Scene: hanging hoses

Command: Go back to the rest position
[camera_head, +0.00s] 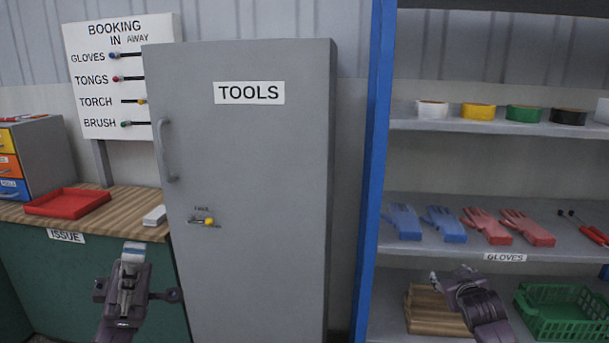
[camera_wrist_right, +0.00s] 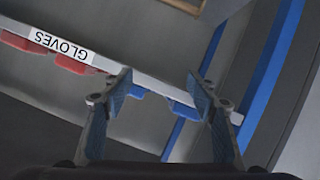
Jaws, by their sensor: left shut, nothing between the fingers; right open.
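My left gripper (camera_head: 133,252) is shut and empty, in front of the green counter (camera_head: 60,265) and left of the grey TOOLS cabinet (camera_head: 250,150). My right gripper (camera_head: 455,275) is in front of the blue-framed shelf unit, below the GLOVES label (camera_head: 505,257). In the right wrist view its two fingers (camera_wrist_right: 158,90) stand apart with nothing held between them. The cabinet door is closed, with a handle (camera_head: 166,150) and a small yellow-knobbed latch (camera_head: 207,222).
Blue gloves (camera_head: 445,224) and red gloves (camera_head: 487,226) lie on the middle shelf. A green basket (camera_head: 565,312) and a wooden item (camera_head: 425,312) are below. A red tray (camera_head: 68,202) and a white block (camera_head: 154,216) sit on the counter.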

